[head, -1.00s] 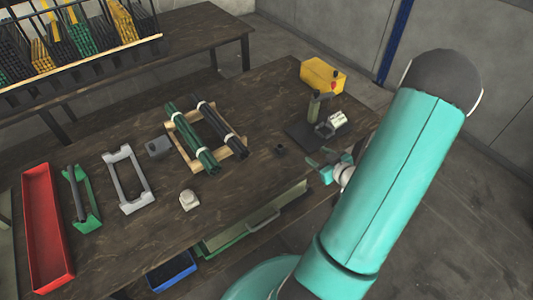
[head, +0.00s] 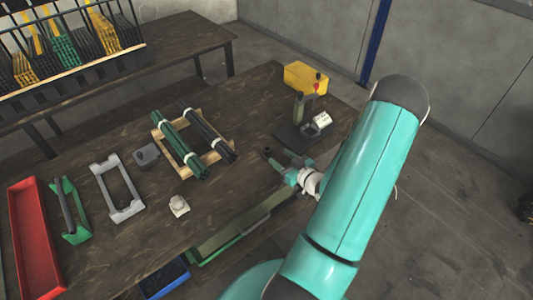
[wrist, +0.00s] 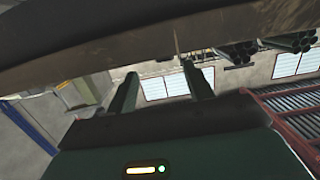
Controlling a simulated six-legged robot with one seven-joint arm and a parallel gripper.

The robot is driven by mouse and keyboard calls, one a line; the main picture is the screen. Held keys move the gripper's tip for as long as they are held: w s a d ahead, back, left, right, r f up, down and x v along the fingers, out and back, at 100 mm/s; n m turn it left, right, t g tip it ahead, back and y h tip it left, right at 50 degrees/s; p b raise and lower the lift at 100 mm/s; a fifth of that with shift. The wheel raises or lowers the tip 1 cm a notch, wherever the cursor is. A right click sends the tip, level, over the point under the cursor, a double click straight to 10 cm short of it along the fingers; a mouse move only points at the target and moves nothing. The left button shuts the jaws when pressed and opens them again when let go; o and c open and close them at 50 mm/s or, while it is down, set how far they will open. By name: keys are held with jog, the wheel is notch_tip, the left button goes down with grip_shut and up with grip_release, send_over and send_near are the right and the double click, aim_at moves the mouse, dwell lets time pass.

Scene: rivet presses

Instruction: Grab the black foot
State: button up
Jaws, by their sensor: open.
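The black foot (head: 267,152) is a small dark piece on the wooden table, right of the tube rack in the head view. My gripper (head: 281,164) is low at the table's near right edge, with its fingers pointing toward the foot and very close to it. Whether they touch cannot be told. In the wrist view my two green fingers (wrist: 160,78) stand apart with nothing visible between them. I cannot pick out the foot in the wrist view.
A wooden rack (head: 207,166) holds green and black tube bundles left of the foot. A small press (head: 300,112) and a yellow box (head: 305,78) stand behind. A white block (head: 179,206), grey frame (head: 118,188) and red tray (head: 36,238) lie left.

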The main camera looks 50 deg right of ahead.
aim_at(270, 151)
jog(key=w, duration=0.6)
jog(key=shift+f, duration=0.35)
jog(key=c, duration=1.1)
